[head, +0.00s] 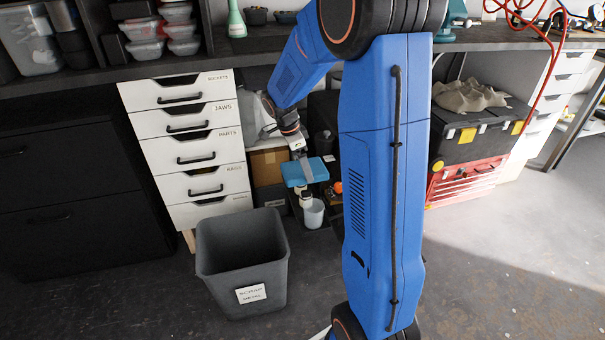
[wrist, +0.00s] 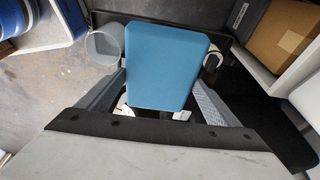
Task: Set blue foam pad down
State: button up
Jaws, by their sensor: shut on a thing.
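The blue foam pad (head: 304,172) is a flat light-blue block, seen in the head view in the middle, below the workbench edge. In the wrist view the pad (wrist: 165,65) fills the centre, between the two grey fingers. My gripper (head: 303,163) is shut on the pad and points downward.
A pale cup (head: 314,213) stands close below the pad; it also shows in the wrist view (wrist: 103,45). A cardboard box (head: 268,166) is behind, left of the pad. A grey scrap bin (head: 243,262) stands on the floor. White drawers (head: 190,150) are at the left.

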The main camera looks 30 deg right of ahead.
jog(key=shift+f, duration=1.8)
jog(key=shift+f, duration=0.6)
jog(key=o, duration=0.9)
jog(key=shift+o, duration=0.2)
